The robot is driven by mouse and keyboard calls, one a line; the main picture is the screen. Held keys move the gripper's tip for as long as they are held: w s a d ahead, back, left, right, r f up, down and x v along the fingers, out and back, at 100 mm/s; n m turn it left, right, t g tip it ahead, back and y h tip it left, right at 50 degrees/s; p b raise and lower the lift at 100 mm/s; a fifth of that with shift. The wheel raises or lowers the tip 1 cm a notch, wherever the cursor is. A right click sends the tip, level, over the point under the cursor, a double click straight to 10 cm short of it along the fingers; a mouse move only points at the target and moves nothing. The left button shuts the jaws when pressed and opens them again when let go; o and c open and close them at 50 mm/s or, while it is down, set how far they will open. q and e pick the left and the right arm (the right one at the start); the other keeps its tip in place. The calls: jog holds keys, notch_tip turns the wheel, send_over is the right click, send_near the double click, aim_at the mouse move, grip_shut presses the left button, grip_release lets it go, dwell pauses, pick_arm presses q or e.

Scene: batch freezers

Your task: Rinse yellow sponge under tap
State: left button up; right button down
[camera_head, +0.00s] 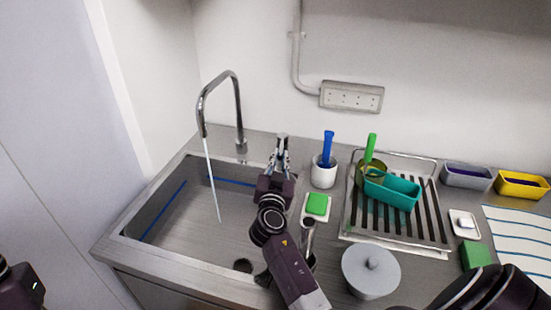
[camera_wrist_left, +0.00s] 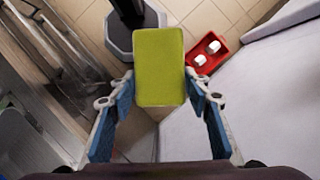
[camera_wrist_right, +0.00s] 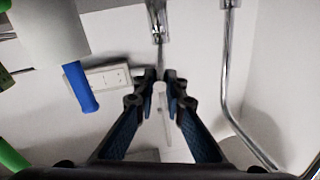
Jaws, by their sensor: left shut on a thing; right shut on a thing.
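The yellow sponge (camera_wrist_left: 158,60) is held between the fingertips of my left gripper (camera_wrist_left: 159,80), above the floor in the left wrist view. The fingers and the sponge are out of the head view. The chrome tap (camera_head: 239,105) arches over the left of the sink (camera_head: 180,215). A thin stream of water (camera_head: 212,180) runs from its spout into the basin. My right gripper (camera_head: 281,150) is at the sink's back right edge. In the right wrist view its fingertips are shut on a slim pale rod (camera_wrist_right: 160,88), which looks like the tap's lever.
Right of the sink are a green sponge (camera_head: 317,204), a white cup (camera_head: 324,176) with a blue brush, a grey lidded pot (camera_head: 371,270) and a drying rack (camera_head: 440,235). A red tray (camera_wrist_left: 208,60) lies on the floor. The basin is clear.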

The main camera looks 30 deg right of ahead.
jog(key=shift+r, duration=0.1)
jog(key=c, duration=2)
grip_release()
jog(key=shift+d, duration=0.1)
jog(key=v, duration=0.7)
jog(key=shift+s+a, duration=0.15)
jog(key=shift+a, duration=0.05)
